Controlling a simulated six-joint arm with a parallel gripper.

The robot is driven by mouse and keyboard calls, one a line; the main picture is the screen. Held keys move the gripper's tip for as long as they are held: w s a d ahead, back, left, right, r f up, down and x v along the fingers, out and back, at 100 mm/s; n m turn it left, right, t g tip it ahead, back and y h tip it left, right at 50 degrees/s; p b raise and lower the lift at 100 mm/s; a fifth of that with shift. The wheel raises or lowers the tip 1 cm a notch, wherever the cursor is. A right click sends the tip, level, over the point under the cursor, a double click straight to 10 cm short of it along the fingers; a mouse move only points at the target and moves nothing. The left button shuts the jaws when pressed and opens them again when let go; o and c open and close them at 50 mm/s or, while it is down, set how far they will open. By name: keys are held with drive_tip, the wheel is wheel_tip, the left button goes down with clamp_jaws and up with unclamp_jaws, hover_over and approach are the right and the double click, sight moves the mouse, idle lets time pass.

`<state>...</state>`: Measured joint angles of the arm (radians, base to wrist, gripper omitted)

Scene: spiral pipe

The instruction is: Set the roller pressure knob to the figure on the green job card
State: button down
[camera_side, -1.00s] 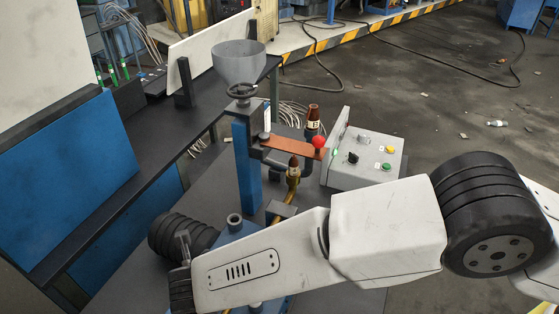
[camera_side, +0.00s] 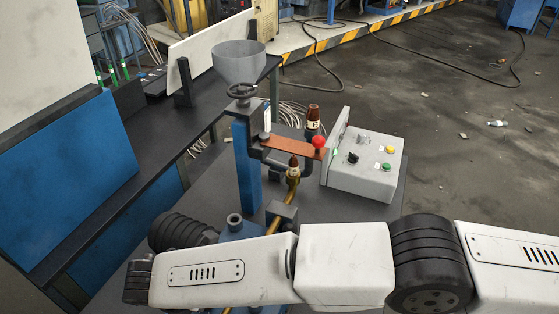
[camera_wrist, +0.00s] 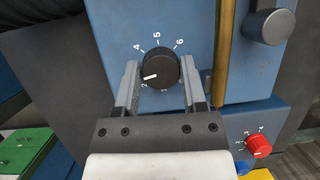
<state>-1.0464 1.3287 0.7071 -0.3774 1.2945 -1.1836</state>
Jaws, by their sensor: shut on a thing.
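In the wrist view, a black round knob (camera_wrist: 164,59) sits on a blue panel with a white number scale around it. The figures 4, 5 and 6 show along its upper side, and a 2 seems to show at lower left. Its white pointer line faces lower left, close to that 2. My gripper (camera_wrist: 161,66) is shut on this knob, one finger on each side. The knob's name label is not visible. A green flat thing (camera_wrist: 28,146) lies at lower left; I cannot tell whether it is the job card, and I read no figure on it. The side view hides my fingers.
A red knob (camera_wrist: 258,146) with its own scale is at lower right of the black knob. A brass rod (camera_wrist: 224,50) and a dark grey round part (camera_wrist: 269,27) stand right of my gripper. The side view shows a grey control box (camera_side: 367,168) and a funnel (camera_side: 239,63).

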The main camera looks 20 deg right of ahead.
drive_tip(key=shift+m+g, duration=0.4)
drive_tip(key=shift+m, duration=0.7)
drive_tip(key=shift+w+a+m+g+h, duration=0.15)
drive_tip(key=shift+m+g+h, duration=0.2)
drive_tip(key=shift+m, duration=1.05)
drive_tip(key=shift+c, duration=0.7)
unclamp_jaws()
drive_tip(key=shift+d, duration=0.2)
drive_tip(key=shift+a+n, duration=0.15)
drive_tip(key=shift+n, duration=0.25)
drive_tip(key=shift+n, duration=0.9)
